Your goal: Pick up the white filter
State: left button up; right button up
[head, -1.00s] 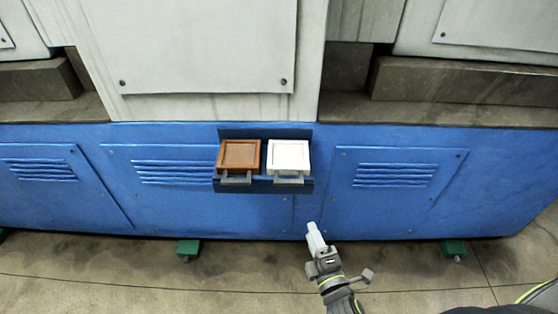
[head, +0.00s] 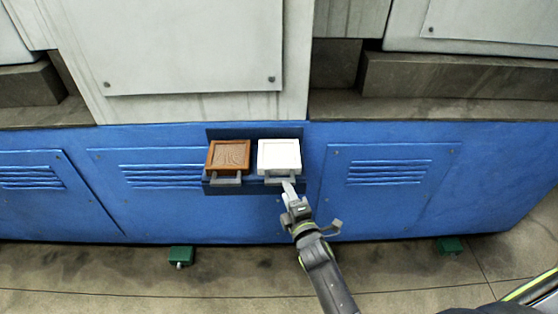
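The white filter (head: 279,155) is a square white panel with a grey handle at its front edge. It sits on the right side of a small blue shelf (head: 255,132) on the blue machine front. My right gripper (head: 289,186) is at the filter's handle, its fingertips overlapping it in the picture. I cannot tell whether the fingers are open or shut on the handle. My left gripper is out of view.
A brown filter (head: 228,155) with its own grey handle sits close on the left of the white one. The blue machine body (head: 390,200) spans behind, with louvred vents. Green feet (head: 181,256) stand on the floor below. The floor in front is clear.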

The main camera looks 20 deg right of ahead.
jog(key=w+b, duration=0.1)
jog(key=w, duration=0.2)
jog(key=shift+w+f, duration=0.15)
jog(key=shift+w, duration=0.1)
grip_shut()
